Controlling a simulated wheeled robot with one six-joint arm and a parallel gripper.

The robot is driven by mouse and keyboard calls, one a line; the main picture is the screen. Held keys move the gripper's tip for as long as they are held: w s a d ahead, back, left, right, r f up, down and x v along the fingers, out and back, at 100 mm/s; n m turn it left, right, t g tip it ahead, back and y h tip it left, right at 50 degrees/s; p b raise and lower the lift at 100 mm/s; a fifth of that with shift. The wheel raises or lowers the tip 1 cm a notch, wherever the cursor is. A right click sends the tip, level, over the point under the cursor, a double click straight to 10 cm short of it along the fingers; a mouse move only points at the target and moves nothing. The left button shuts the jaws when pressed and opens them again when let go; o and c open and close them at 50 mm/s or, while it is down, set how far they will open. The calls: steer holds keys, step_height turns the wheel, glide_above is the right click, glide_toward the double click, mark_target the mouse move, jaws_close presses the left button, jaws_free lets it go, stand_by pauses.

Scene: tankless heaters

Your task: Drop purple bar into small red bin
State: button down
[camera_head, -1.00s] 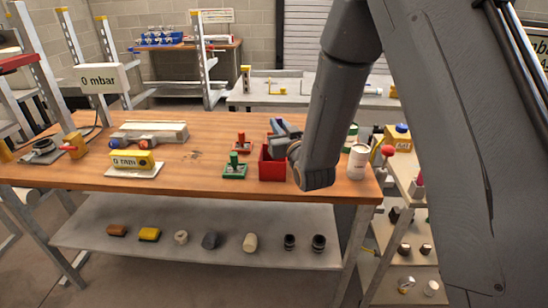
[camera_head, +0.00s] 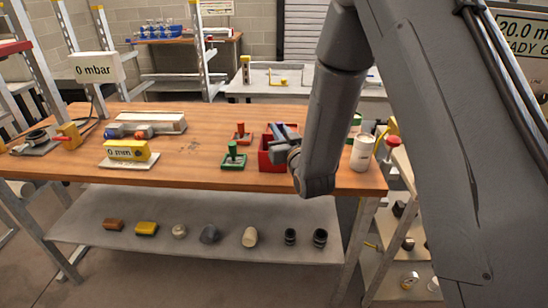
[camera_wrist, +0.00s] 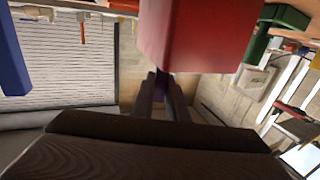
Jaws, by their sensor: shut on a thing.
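The small red bin (camera_head: 265,161) stands on the wooden workbench near its right end. My gripper (camera_head: 280,132) is at the bin, partly in front of its right side and top edge. In the wrist view the red bin (camera_wrist: 195,35) fills the top middle, close to the fingers. My gripper (camera_wrist: 160,92) is shut there on the purple bar (camera_wrist: 160,86), and only a small dark purple part shows between the fingers. The bin's inside is hidden from both views, and I cannot tell whether the bar is over its opening.
A white canister (camera_head: 361,153) stands to the right, past my arm. A yellow gauge block (camera_head: 127,151) sits farther left. Several small items lie on the lower shelf (camera_head: 190,245).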

steer(key=c, duration=1.7)
jaws_free()
steer(key=shift+o, duration=0.2)
steer(key=b+v, duration=0.2)
steer(key=v, duration=0.5)
steer(key=shift+s, duration=0.4)
steer(key=shift+d, duration=0.1)
